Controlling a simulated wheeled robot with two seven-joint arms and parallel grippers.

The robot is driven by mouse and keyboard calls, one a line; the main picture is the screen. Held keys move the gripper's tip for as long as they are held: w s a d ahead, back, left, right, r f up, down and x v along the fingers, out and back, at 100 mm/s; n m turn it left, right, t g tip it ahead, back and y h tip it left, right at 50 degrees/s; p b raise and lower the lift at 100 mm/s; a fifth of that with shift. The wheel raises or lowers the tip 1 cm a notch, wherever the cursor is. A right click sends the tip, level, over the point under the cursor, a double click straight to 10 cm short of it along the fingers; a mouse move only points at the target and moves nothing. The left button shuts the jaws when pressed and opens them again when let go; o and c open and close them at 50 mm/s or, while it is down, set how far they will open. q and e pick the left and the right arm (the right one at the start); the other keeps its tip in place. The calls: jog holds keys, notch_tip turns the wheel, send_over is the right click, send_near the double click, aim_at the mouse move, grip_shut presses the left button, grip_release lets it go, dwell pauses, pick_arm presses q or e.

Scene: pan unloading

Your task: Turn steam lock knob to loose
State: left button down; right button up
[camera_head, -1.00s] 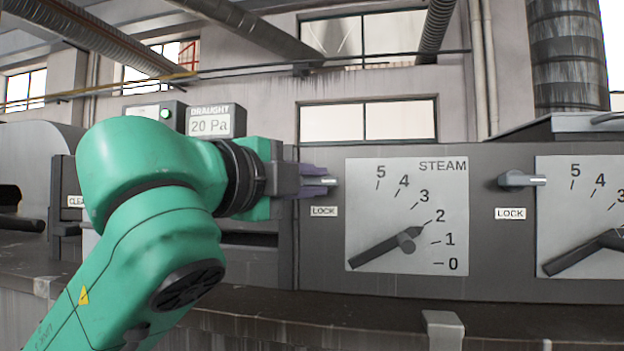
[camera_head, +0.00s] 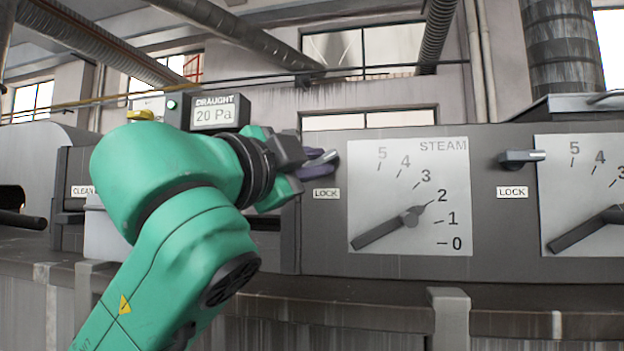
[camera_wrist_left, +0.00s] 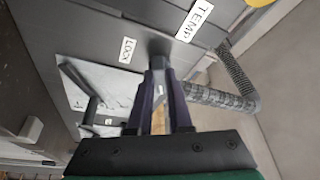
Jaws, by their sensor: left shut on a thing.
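The steam lock knob (camera_head: 331,155) sits on the grey panel, left of the STEAM dial (camera_head: 365,190) and above a LOCK label (camera_head: 326,194). Only its light tip shows in the head view, pointing right and a little up. My left gripper (camera_head: 318,164) is shut on this knob, its purple fingers at a tilt. In the left wrist view the knob (camera_wrist_left: 159,47) shows at the fingertips, mostly hidden by the left gripper (camera_wrist_left: 161,75). The dial's dark pointer has its tip near 2. My right gripper is in neither view.
A second lock knob (camera_head: 522,157), pointing right, sits beside another dial (camera_head: 560,215) at the right. A DRAUGHT display (camera_head: 214,114) reading 20 Pa stands behind my left arm. A ledge (camera_head: 370,300) with upright posts runs below the panel.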

pick_arm(q)
jog(key=n+t+b, duration=0.1)
jog(key=n, duration=0.1)
jog(key=n+b, duration=0.2)
jog(key=shift+s+n+t+y, duration=0.1)
jog(key=shift+n+t+y, duration=0.2)
jog(key=shift+t, duration=0.1)
jog(key=n+b, duration=0.1)
jog(key=n+t+y, duration=0.1)
jog(key=n, duration=0.1)
jog(key=shift+d+f+n+b, duration=0.1)
jog(key=shift+d+n+b, duration=0.1)
jog(key=shift+n+b, duration=0.15)
jog(key=n+t+y+b, duration=0.1)
jog(key=n, duration=0.2)
jog(key=shift+d+n+y, duration=0.1)
jog(key=shift+n+y, duration=0.25)
jog(key=shift+y, duration=0.05)
jog(key=shift+n+t+y+b, duration=0.55)
jog(key=shift+n+y, duration=0.65)
jog(key=shift+n, duration=1.1)
jog(key=c, duration=0.8)
grip_release()
jog(key=shift+c, duration=0.2)
jog(key=shift+w+d, duration=0.1)
jog(key=shift+w, duration=0.15)
